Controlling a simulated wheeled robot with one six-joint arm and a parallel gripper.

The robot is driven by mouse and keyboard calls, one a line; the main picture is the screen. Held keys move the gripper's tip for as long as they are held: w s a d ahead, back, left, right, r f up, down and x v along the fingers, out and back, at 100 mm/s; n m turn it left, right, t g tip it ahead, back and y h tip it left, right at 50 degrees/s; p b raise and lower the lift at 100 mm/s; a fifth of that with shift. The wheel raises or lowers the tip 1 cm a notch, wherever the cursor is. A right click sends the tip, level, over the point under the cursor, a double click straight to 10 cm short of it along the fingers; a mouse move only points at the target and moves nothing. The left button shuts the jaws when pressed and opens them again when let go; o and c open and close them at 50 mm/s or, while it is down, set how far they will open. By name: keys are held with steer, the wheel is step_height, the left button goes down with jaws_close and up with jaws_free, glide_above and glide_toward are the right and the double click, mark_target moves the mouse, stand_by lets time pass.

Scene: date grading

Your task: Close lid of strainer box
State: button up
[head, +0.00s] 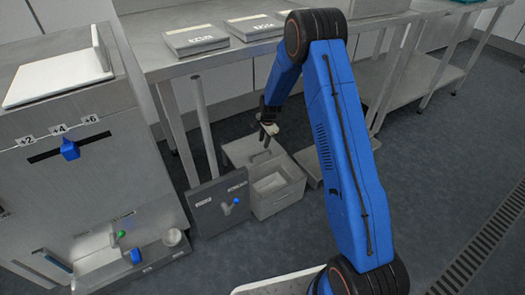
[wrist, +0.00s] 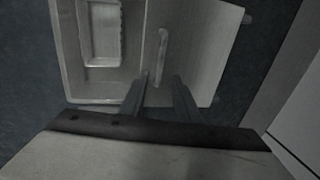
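The grey strainer box (head: 278,203) stands on the floor, its lid (head: 243,150) raised at the back. A lighter tray-like insert (head: 270,183) shows inside. In the wrist view the box's rim (wrist: 95,101) is at left, with the insert (wrist: 102,58) in it. The lid (wrist: 205,45) is at right, bearing a bar handle (wrist: 161,48). My gripper (head: 267,139) is above the box near the lid. In the wrist view my gripper (wrist: 161,78) has its fingers apart, one on each side of the handle's near end. I cannot tell whether they touch it.
A steel table (head: 165,65) with labelled flat boxes is behind. A machine with a blue slider (head: 69,149) is at left. The floor at right is open, with a drain grate (head: 480,245).

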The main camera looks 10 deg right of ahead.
steer(key=f, duration=0.2)
steer(key=w+f, duration=0.1)
steer(key=f, duration=0.5)
steer(key=shift+w+a, duration=0.25)
jaws_close()
